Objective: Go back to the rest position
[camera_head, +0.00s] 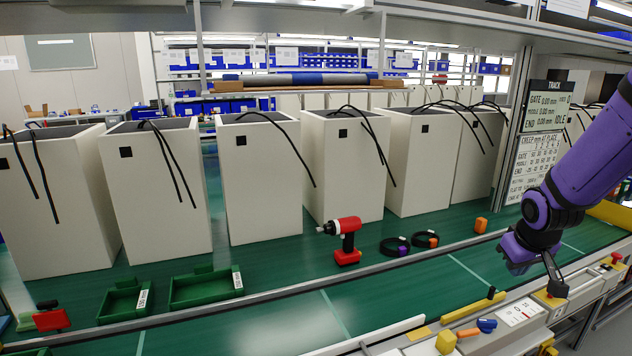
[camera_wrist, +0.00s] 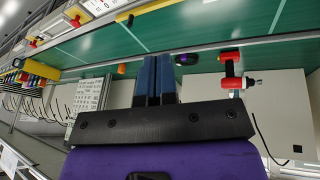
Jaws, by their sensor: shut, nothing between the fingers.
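My gripper (camera_head: 556,284) hangs at the right of the head view, at the end of my purple arm, over the near rail and control strip. In the wrist view my gripper (camera_wrist: 155,60) shows its two blue fingers pressed together with nothing between them. It is apart from every object around it. No held thing shows in either view.
A row of white cabinets (camera_head: 262,185) with black cables stands behind the green track. A red power drill (camera_head: 346,240), coiled black rings (camera_head: 395,246) and green trays (camera_head: 205,287) lie on the green surface. A sign post (camera_head: 513,130) stands behind my arm.

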